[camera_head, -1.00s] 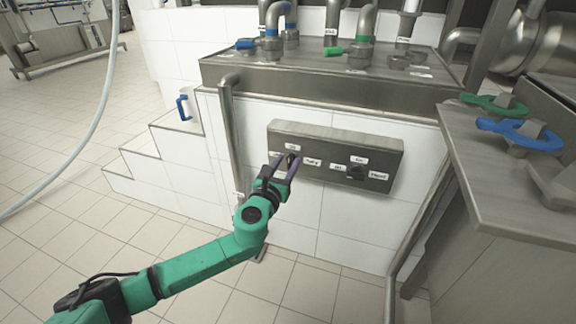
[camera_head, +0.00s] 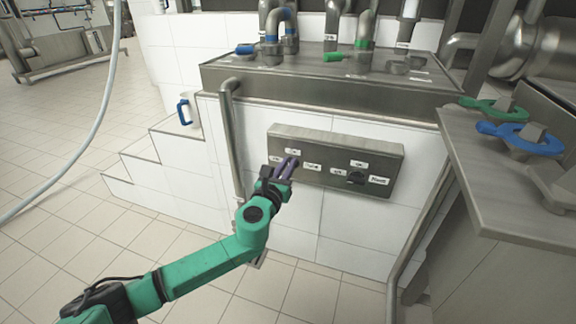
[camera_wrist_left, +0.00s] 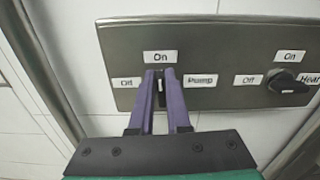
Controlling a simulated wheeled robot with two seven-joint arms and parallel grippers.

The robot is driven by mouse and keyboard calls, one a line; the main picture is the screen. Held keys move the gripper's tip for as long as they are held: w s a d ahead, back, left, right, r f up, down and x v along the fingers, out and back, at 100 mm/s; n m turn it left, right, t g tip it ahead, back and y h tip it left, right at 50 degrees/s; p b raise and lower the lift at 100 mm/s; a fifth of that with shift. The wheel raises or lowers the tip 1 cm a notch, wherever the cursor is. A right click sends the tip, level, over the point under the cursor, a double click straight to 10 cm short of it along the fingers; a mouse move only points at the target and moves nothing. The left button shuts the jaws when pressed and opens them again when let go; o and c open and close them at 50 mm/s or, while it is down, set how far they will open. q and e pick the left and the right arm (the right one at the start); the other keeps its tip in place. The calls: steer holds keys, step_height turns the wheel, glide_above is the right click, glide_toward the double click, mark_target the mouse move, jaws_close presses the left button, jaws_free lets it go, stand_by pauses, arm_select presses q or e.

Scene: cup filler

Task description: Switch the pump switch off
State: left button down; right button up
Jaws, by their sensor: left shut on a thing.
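The grey control panel (camera_head: 335,150) is on the white tiled wall, with two rotary switches. The pump switch (camera_wrist_left: 159,74) is the left one, labelled On above, Off at left and Pump at right. My left gripper (camera_head: 290,163) is at this switch with its purple fingers closed together on the knob. In the left wrist view the fingers (camera_wrist_left: 159,76) point up the panel, one each side of the knob, in line with the On label. The fingers hide most of the knob. My right gripper is in neither view.
The dark heat switch (camera_wrist_left: 284,81) sits to the right on the same panel. A vertical metal pipe (camera_head: 230,140) stands left of the panel. A metal counter with valves (camera_head: 510,130) is at right. Tiled steps hold a blue-handled cup (camera_head: 187,110).

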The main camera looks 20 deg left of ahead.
arm_select(q)
steer(key=shift+a+f+n+b, duration=0.25)
steer(key=shift+a+f+n, duration=0.05)
steer(key=shift+n, duration=2.55)
steer(key=shift+a+f+n+b, duration=0.2)
steer(key=shift+a+f+n, duration=0.15)
steer(key=shift+n, duration=2.55)
steer(key=shift+a+f+n+b, duration=0.25)
steer(key=shift+f+n, duration=0.05)
steer(key=shift+n, duration=2.55)
steer(key=c, duration=0.9)
jaws_free()
